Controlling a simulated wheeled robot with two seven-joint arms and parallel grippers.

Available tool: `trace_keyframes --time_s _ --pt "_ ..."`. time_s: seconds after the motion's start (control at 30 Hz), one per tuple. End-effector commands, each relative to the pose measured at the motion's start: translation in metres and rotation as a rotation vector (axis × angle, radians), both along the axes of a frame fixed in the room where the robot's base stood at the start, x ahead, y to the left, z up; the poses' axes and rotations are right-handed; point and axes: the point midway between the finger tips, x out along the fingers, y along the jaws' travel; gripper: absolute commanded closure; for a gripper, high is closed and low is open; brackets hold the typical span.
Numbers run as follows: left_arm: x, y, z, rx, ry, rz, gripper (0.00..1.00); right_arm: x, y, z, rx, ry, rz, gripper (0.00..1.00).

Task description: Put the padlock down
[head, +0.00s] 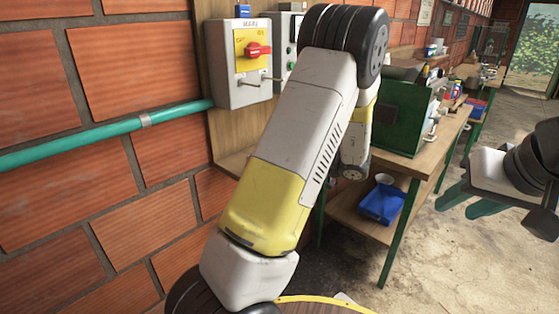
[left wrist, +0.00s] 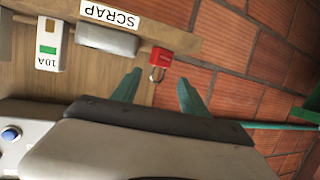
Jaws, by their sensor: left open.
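The padlock (left wrist: 162,60) has a red body and a metal shackle and shows in the left wrist view. It is just beyond the fingertips of my left gripper (left wrist: 158,83), by the edge of a wooden surface (left wrist: 120,55). The two green fingers of my left gripper stand wide apart, with nothing held between them. I cannot tell what supports the padlock. In the head view my left arm hides the left gripper and the padlock is not seen. My right gripper (head: 454,210) is at the right of the head view, fingers apart and empty.
A grey switch box (head: 240,85) with a red knob is on a wooden board by the brick wall. A green machine (head: 402,118) stands on a bench, with a blue bin (head: 380,205) below. A grey block (left wrist: 106,39) sits by a SCRAP label (left wrist: 109,14). Floor at right is open.

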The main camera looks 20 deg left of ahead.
Motion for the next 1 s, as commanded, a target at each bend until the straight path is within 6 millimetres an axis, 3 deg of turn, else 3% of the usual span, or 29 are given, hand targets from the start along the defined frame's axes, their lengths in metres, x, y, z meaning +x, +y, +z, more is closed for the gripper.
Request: trace_keyframes --time_s 0.2,0.37,0.5,0.6,0.67,0.77,0.8,0.9,1.0 --pt "0.002 -0.016 0.007 -0.021 -0.015 -0.023 0.48 0.000 0.000 0.000 0.000 0.000 0.000 0.62" --pt "0.041 -0.023 0.027 -0.184 -0.131 -0.217 0.48 0.000 0.000 0.000 0.000 0.000 0.000 0.62" --pt "0.079 -0.056 0.074 -0.409 -0.265 -0.546 0.48 0.000 0.000 0.000 0.000 0.000 0.000 0.62" --pt "0.080 -0.092 0.115 -0.542 -0.310 -0.797 0.48 0.000 0.000 0.000 0.000 0.000 0.000 0.62" --pt "0.068 -0.115 0.138 -0.604 -0.309 -0.944 0.48 0.000 0.000 0.000 0.000 0.000 0.000 0.62" --pt "0.029 -0.148 0.170 -0.676 -0.256 -1.173 0.48 0.000 0.000 0.000 0.000 0.000 0.000 0.62" --pt "0.008 -0.158 0.178 -0.692 -0.215 -1.256 0.48 0.000 0.000 0.000 0.000 0.000 0.000 0.62" --pt "-0.055 -0.174 0.185 -0.704 -0.066 -1.425 0.48 0.000 0.000 0.000 0.000 0.000 0.000 0.62" --pt "-0.120 -0.173 0.176 -0.683 0.121 -1.517 0.48 0.000 0.000 0.000 0.000 0.000 0.000 0.62"
